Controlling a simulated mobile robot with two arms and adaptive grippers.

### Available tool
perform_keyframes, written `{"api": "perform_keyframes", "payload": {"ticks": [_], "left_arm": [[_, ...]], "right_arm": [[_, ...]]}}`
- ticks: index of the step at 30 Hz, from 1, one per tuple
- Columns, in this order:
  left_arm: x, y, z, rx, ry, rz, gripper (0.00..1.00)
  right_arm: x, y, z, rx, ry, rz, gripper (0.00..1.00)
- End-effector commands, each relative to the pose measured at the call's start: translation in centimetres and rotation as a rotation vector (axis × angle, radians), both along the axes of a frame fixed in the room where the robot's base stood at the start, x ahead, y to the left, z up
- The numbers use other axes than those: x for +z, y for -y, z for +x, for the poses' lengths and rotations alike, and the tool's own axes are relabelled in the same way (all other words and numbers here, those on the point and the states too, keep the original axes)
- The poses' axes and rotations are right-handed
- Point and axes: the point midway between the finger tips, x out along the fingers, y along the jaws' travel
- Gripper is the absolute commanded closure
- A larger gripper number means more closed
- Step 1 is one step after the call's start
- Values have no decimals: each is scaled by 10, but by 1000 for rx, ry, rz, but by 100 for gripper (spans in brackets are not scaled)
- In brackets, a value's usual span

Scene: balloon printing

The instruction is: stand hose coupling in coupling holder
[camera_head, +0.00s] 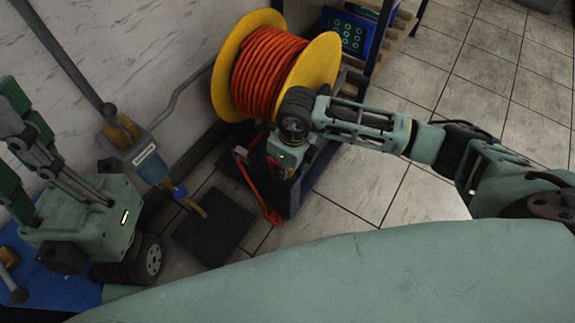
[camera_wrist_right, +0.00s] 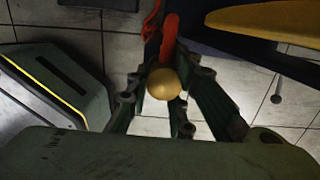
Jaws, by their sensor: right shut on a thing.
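My right gripper (camera_head: 287,163) points down in front of the hose reel. In the right wrist view its fingers (camera_wrist_right: 160,108) are shut on the hose coupling (camera_wrist_right: 163,84), a round brass-coloured piece with orange hose (camera_wrist_right: 169,38) just beyond it. The gripper hides the coupling in the head view. My left gripper (camera_head: 28,150) is at the left edge, its fingers partly cut off, far from the coupling. I cannot make out the coupling holder for certain in either view.
A yellow-flanged reel (camera_head: 228,75) of orange hose stands on a dark blue frame close beside my right gripper. A grey wall pipe fitting (camera_head: 150,160) with a brass spout is to the left, above a dark floor mat (camera_head: 215,228). Tiled floor (camera_head: 430,85) is open at right.

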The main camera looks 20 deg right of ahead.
Motion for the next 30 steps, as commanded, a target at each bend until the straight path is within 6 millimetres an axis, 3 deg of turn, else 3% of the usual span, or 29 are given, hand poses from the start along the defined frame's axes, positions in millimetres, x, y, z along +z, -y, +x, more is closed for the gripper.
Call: {"api": "perform_keyframes", "payload": {"ticks": [7, 8, 15, 25, 30], "left_arm": [[0, 0, 0, 0, 0, 0, 100], [0, 0, 0, 0, 0, 0, 100], [0, 0, 0, 0, 0, 0, 100], [1, -1, 0, 2, 3, -3, 100], [1, -1, 0, 1, 2, -1, 100]], "right_arm": [[0, 0, 0, 0, 0, 0, 100], [0, 0, 0, 0, 0, 0, 78], [0, 0, 0, 0, 0, 0, 58], [2, 0, 0, 0, 0, 0, 58], [23, 1, 0, 0, 3, 1, 58]]}}
